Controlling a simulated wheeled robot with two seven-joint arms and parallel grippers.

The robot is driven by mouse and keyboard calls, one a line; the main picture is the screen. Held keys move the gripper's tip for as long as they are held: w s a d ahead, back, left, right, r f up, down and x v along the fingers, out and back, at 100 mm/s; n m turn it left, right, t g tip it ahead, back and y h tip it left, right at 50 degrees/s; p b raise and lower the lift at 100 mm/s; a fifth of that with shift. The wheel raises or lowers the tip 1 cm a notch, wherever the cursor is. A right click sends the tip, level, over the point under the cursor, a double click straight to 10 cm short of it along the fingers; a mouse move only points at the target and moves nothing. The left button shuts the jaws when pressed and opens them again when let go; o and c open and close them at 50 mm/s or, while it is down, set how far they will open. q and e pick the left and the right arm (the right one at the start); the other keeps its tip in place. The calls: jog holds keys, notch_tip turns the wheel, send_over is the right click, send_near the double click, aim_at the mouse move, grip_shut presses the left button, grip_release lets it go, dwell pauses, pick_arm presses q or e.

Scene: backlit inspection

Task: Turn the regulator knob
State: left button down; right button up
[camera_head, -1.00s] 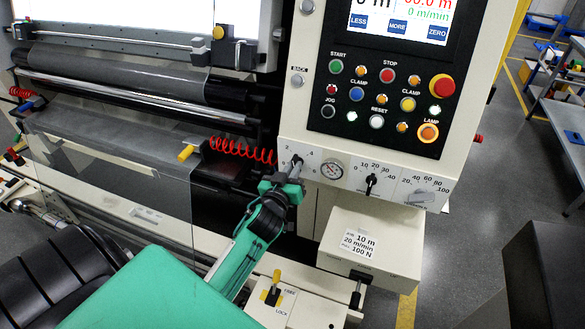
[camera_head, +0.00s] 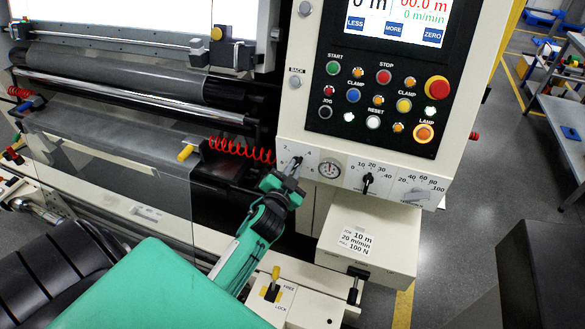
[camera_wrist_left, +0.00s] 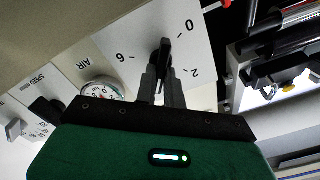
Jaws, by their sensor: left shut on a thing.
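The regulator knob (camera_head: 297,160) is a small dark lever knob on a white dial plate marked 0, 2, 4 and 6, at the left end of the panel's lower strip. In the left wrist view the black knob (camera_wrist_left: 165,48) stands between my two grey fingertips. My left gripper (camera_head: 293,168) is shut on it, and the green gripper body partly hides the dial in the head view. The round AIR gauge (camera_head: 329,170) is just right of the knob; it also shows in the left wrist view (camera_wrist_left: 103,90). My right gripper is not in view.
A SPEED dial (camera_head: 368,182) and another dial (camera_head: 416,197) sit further right. The button panel (camera_head: 380,95) is above. A red coiled hose (camera_head: 241,150) runs left of the knob. A cream box (camera_head: 366,240) juts out below, with a yellow-handled lever (camera_head: 276,272) beside it.

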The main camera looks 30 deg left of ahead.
pick_arm(q)
jog(key=shift+r+m, duration=0.1)
jog(key=shift+m, duration=0.4)
jog(key=c, duration=1.5)
grip_release()
jog(key=b+v, duration=0.3)
jog(key=v, duration=1)
jog(key=shift+s+b, duration=0.35)
jog(key=shift+s, duration=0.05)
